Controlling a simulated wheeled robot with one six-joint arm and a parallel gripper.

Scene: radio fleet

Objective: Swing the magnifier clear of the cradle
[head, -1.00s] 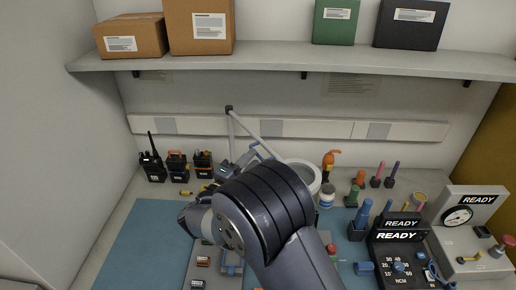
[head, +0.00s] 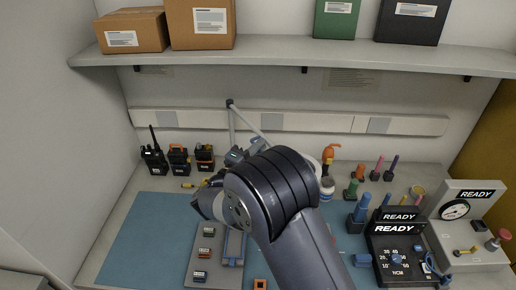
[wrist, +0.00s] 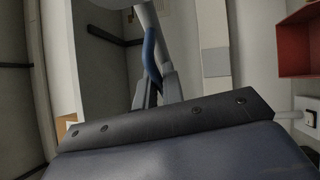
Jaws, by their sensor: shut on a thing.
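The magnifier's thin grey arm (head: 250,123) rises to a dark pivot near the back wall. Its pale round head (head: 316,166) is mostly hidden behind my dark arm in the head view. In the wrist view, my gripper (wrist: 159,78) is shut on the magnifier's curved blue handle (wrist: 149,46). My arm hides most of the gripper in the head view. A grey base with a blue-grey channel (head: 233,247), which looks like the cradle, lies on the blue mat left of my forearm. My arm covers part of that area.
Several black radios and packs (head: 178,160) stand at the back left. Small bottles and coloured tools stand at the back right. Test units marked READY (head: 398,228) fill the right side. A shelf (head: 300,55) with boxes hangs above. The blue mat (head: 140,235) is bare at the left.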

